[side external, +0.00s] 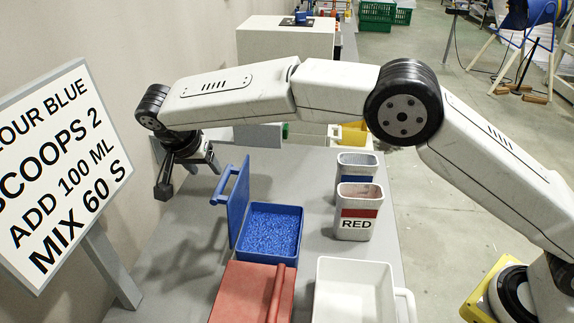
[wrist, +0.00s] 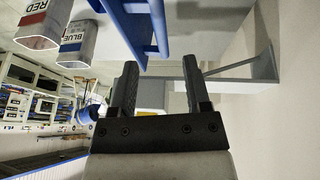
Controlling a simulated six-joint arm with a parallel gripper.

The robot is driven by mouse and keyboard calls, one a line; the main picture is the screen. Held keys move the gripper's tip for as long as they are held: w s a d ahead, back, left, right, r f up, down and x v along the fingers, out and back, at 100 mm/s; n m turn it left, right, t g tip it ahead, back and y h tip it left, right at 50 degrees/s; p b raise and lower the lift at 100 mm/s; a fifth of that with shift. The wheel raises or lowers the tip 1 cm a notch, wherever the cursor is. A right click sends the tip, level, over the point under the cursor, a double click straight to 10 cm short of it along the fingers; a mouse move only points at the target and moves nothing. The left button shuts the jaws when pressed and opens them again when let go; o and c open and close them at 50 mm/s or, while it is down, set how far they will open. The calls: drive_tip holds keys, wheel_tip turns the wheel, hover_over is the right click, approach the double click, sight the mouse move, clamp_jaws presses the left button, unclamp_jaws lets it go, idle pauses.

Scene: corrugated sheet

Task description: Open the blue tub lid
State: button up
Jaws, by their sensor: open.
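The blue tub (side external: 271,262) stands on the grey table and is filled with blue granules. Its blue lid (side external: 239,203) stands raised, roughly upright, along the tub's left edge, with its handle bar (side external: 218,197) on the left face. The lid also shows at the top of the wrist view (wrist: 135,22), ahead of my fingers. My gripper (side external: 188,178) is open and empty, left of the lid and above the table. In the wrist view both fingers (wrist: 160,68) are spread with nothing held between them, and they look apart from the lid.
A red-lidded tub (side external: 238,292) sits in front of the blue tub, and a white container (side external: 352,290) stands to its right. RED (side external: 358,212) and blue-banded (side external: 353,172) scoop cups stand right. The instruction sign (side external: 60,165) is at left. Bare table (side external: 180,235) lies left of the lid.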

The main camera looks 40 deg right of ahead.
sight(218, 186)
drive_tip(key=shift+x, duration=3.85)
clamp_jaws()
drive_tip(key=shift+r, duration=0.1)
